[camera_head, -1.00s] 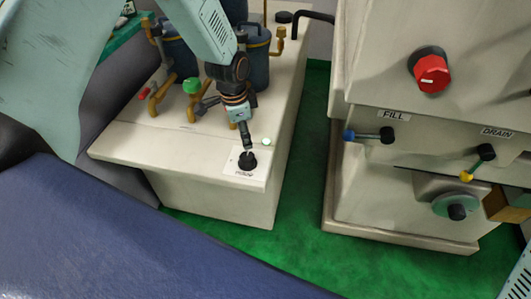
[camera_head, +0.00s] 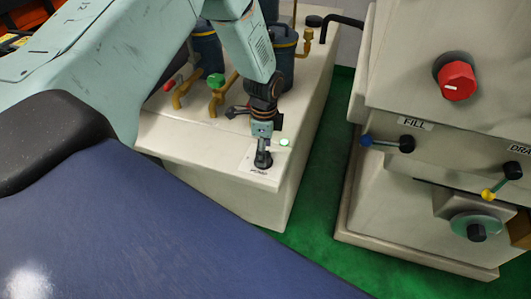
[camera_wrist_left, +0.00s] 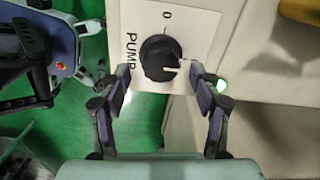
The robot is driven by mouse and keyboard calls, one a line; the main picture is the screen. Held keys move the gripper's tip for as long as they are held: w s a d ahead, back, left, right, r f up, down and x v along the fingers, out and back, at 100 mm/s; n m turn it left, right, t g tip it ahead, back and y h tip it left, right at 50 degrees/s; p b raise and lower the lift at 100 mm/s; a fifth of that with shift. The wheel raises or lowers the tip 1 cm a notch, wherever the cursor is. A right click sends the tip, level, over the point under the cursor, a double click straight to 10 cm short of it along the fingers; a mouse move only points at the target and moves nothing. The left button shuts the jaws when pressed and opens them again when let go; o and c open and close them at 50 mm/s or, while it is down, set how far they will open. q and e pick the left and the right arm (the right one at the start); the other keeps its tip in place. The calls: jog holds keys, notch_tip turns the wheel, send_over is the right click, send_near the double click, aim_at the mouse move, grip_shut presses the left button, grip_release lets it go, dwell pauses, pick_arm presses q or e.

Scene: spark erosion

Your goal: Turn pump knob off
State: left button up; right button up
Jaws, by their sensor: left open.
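The black pump knob (camera_wrist_left: 160,57) sits on a white label plate (camera_wrist_left: 190,22) marked "PUMP" and "0" in the left wrist view. Its white pointer line aims to the right, not at the 0 mark. In the head view the knob (camera_head: 263,160) is at the front corner of the cream cabinet, mostly behind my gripper. My left gripper (camera_wrist_left: 163,86) is open, with one fingertip on each side of the knob's near edge. Whether the fingers touch it I cannot tell. A green lamp (camera_head: 285,142) is lit beside the knob. My right gripper is not in view.
The cream cabinet (camera_head: 200,152) carries blue canisters (camera_head: 281,60) and pipes with a green valve knob (camera_head: 215,81) behind my gripper. To the right, a machine has a red knob (camera_head: 457,80) and a FILL lever (camera_head: 388,143). Green floor lies between.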

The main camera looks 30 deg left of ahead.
pick_arm(q)
jog(key=shift+a+f, duration=0.35)
jog(key=shift+f, duration=0.5)
jog(key=shift+d+r, duration=0.15)
jog(key=shift+d, duration=0.15)
jog(key=shift+c, duration=0.7)
jog(key=shift+a, duration=0.2)
jog(key=c, duration=1)
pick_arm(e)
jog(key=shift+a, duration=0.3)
